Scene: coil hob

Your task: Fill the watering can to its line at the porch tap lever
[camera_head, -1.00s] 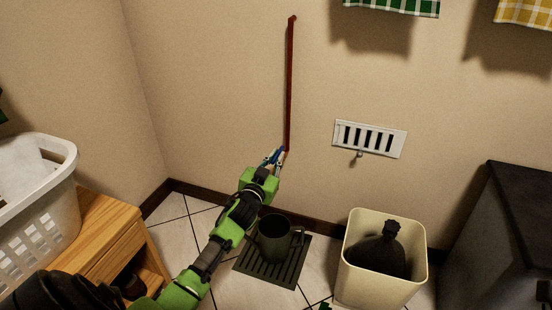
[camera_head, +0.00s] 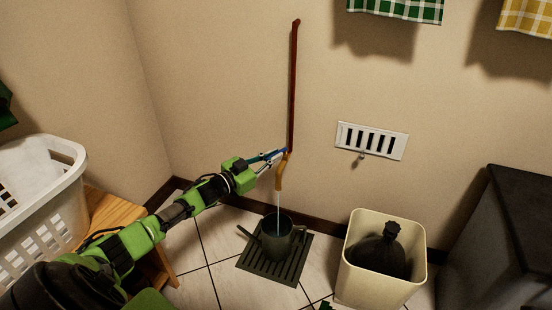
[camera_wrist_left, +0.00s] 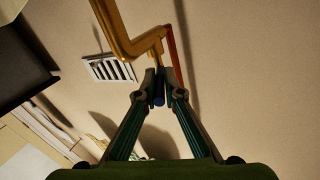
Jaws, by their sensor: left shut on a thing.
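The brass tap (camera_head: 280,172) is on the wall at the foot of a red-brown pipe (camera_head: 293,90). My left gripper (camera_head: 282,153) is shut on the tap's blue lever (camera_wrist_left: 158,99), whose end shows between the fingers in the left wrist view. A thin stream of water (camera_head: 278,204) falls from the tap's mouth into the dark green watering can (camera_head: 280,247). The can stands upright on a dark slatted grate (camera_head: 257,267), its spout to the left and handle to the right. Its fill line and water level cannot be made out. My right gripper is out of view.
A cream bin (camera_head: 352,285) with a black bag stands right of the grate. A white laundry basket (camera_head: 65,210) on a wooden stand (camera_head: 105,205) is at the left. A wall vent (camera_head: 372,140) and a dark cabinet (camera_head: 500,240) are to the right.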

